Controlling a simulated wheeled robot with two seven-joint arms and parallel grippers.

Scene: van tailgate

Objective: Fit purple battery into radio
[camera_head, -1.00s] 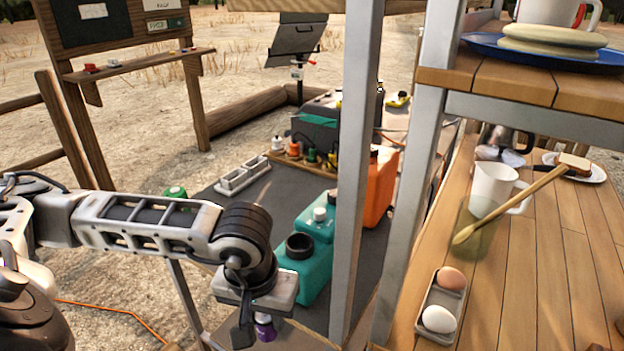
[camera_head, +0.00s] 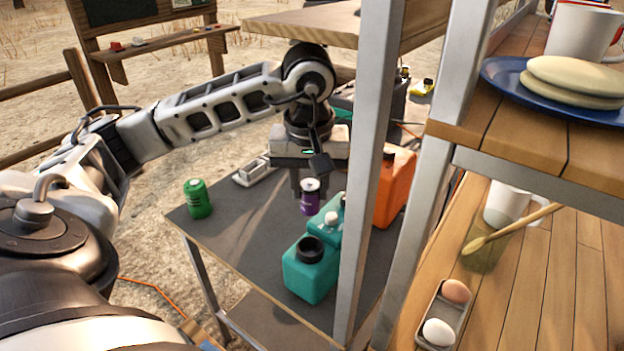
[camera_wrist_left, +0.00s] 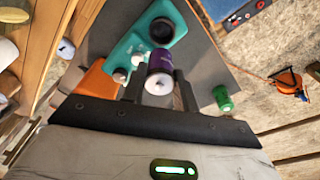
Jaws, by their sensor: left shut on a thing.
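My right gripper is not in view.
A metal post (camera_head: 366,170) rises in front. A wooden shelf with a blue plate (camera_head: 520,82) is at the right. A pale tray (camera_head: 253,170) lies behind the green battery.

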